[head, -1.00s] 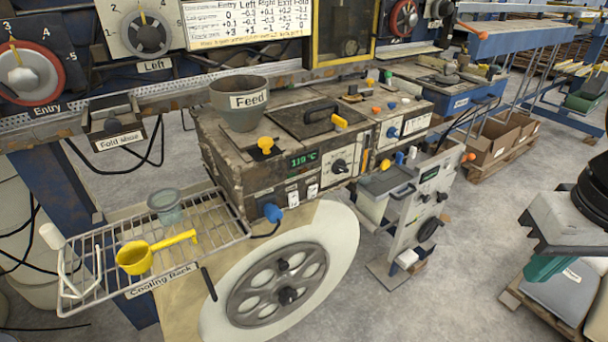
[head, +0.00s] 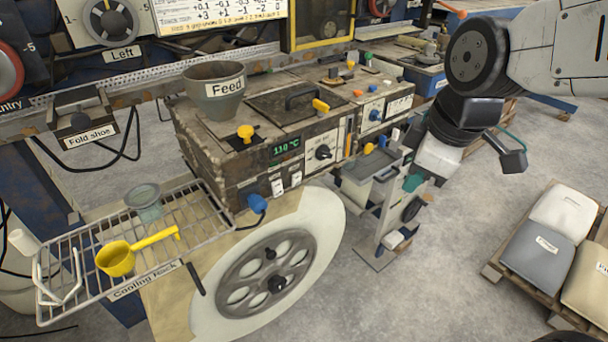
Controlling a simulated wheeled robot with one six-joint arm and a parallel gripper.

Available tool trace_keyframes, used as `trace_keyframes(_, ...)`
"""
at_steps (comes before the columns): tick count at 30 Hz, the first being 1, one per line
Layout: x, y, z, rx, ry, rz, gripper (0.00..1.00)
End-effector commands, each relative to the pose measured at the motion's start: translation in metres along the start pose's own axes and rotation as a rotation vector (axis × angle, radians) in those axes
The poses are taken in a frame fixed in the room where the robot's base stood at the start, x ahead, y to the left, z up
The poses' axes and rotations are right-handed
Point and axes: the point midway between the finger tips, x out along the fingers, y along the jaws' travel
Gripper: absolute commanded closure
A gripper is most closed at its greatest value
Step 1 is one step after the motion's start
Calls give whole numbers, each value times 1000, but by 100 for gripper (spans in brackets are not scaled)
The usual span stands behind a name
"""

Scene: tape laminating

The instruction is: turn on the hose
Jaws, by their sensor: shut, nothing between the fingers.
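No part is clearly marked as a hose. A blue fitting (head: 256,203) with a short dark tube sticks out of the lower front of the machine (head: 225,155), beside the white disc. A small blue knob (head: 376,114) and a dark knob (head: 323,152) show on the machine's front.
A wire cooling rack (head: 205,222) holds a yellow ladle (head: 118,260) and a small cup (head: 146,196). A large white disc (head: 325,225) stands below the machine. A pallet with sacks (head: 562,215) lies at right. Floor between stand and pallet is clear.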

Motion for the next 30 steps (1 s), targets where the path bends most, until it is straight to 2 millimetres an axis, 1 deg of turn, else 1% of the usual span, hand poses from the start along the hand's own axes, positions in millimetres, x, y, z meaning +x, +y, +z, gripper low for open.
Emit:
trace_keyframes(1, 13, 4, -23, -172, 23, -1, 100)
trace_keyframes(3, 27, 10, -52, -408, 59, 19, 100)
trace_keyframes(6, 46, 13, -88, -695, 98, 52, 100)
trace_keyframes(9, 61, 13, -114, -908, 123, 84, 100)
trace_keyframes(12, 70, 13, -130, -1044, 136, 110, 100)
trace_keyframes(16, 75, 12, -139, -1119, 142, 126, 100)
trace_keyframes(26, 76, 13, -139, -1124, 142, 127, 100)
trace_keyframes(30, 86, 13, -140, -1123, 141, 125, 100)
